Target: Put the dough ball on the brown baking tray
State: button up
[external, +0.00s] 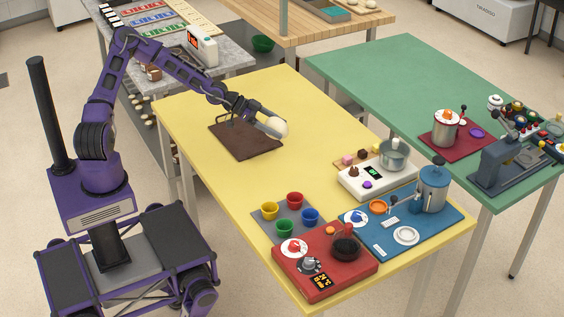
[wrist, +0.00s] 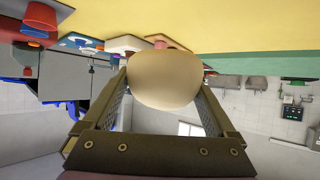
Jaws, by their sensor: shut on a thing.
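The dough ball (external: 275,128) is pale cream and round. My gripper (external: 262,122) is shut on it; in the wrist view the ball (wrist: 165,80) sits between the two fingers of my gripper (wrist: 163,95). The brown baking tray (external: 245,140) lies flat on the yellow table, with a dark handle-like bar near its back. In the external view the ball shows over the tray's right edge. I cannot tell exactly how high it is above the tray. The tray does not show clearly in the wrist view.
The yellow table (external: 205,170) is clear in front of the tray. A green table (external: 400,90) stands behind.

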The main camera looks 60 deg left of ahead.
jog(key=r+n+t+y, duration=0.1)
jog(key=n+y, duration=0.1)
send_over(243, 135)
jog(key=d, duration=0.1)
jog(key=f, duration=0.5)
jog(key=f+b, duration=0.1)
jog(key=f, duration=0.4)
jog(key=shift+w+a, duration=0.15)
jog(key=shift+a, duration=0.05)
jog(key=shift+f, duration=0.2)
jog(key=o, duration=1.2)
jog(key=shift+c, duration=0.2)
jog(key=shift+a+r, duration=0.15)
jog(key=shift+r, duration=0.15)
jog(key=p+v, duration=0.1)
jog(key=v, duration=1.1)
jog(key=shift+f, duration=0.25)
